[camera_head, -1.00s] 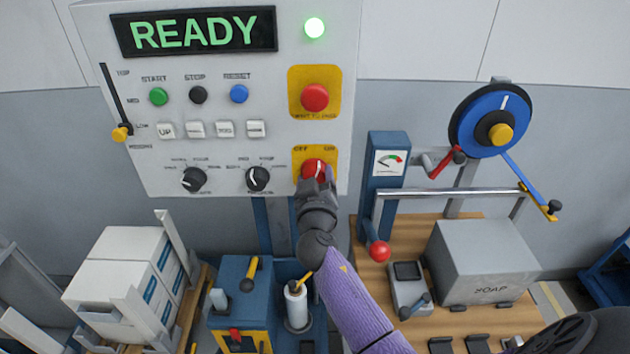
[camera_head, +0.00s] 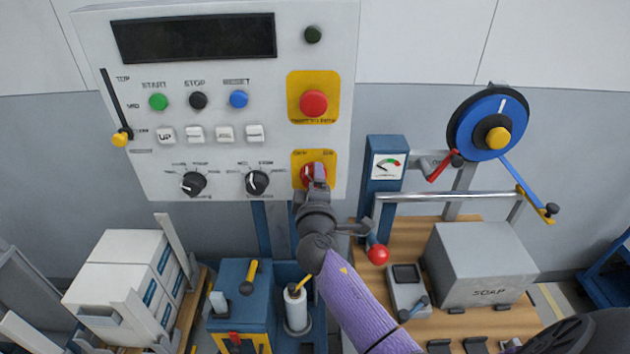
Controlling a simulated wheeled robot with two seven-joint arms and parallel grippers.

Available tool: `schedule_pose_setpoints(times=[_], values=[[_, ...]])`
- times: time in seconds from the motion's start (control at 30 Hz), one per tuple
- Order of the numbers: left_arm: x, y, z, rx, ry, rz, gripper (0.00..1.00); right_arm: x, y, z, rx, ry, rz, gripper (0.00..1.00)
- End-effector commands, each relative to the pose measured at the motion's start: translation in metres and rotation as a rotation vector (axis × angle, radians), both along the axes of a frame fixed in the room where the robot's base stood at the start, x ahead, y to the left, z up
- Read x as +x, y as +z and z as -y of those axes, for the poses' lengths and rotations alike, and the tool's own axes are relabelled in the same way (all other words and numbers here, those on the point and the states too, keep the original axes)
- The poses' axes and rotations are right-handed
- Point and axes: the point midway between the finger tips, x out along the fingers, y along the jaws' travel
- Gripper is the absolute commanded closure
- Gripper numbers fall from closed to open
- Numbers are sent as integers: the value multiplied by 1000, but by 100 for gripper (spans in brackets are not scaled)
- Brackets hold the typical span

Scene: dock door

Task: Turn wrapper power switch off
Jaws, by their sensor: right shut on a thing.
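The wrapper control panel (camera_head: 225,120) stands in front of me. Its display (camera_head: 194,37) is black and blank, and the round lamp (camera_head: 313,34) beside it is dark green and unlit. The red power switch (camera_head: 308,172) is a rotary knob on a yellow plate at the panel's lower right. My right gripper (camera_head: 314,180) is at the knob and shut on it, covering part of it. The knob's exact angle is hard to read behind the fingers. My left gripper is not in view.
A red emergency button (camera_head: 314,103) on a yellow plate sits just above the switch. Selector knobs (camera_head: 257,182) lie to its left. Below right, a wooden table (camera_head: 375,318) holds a grey SOAP box (camera_head: 480,262). White boxes (camera_head: 125,262) are stacked at lower left.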

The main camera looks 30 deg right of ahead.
Motion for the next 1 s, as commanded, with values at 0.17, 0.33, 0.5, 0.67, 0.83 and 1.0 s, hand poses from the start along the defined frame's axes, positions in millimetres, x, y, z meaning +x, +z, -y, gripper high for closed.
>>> schedule_pose_setpoints(times=[0.17,0.33,0.5,0.67,0.83,1.0], values=[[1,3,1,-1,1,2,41,0,1,0,-93,1,-57,89],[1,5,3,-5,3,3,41,0,1,0,-153,0,-94,89],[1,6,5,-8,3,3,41,0,0,0,-186,0,-115,89],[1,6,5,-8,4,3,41,0,0,0,-200,0,-124,89],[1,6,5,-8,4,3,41,0,0,0,-202,0,-125,89],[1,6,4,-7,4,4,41,0,0,0,-202,0,-125,89]])
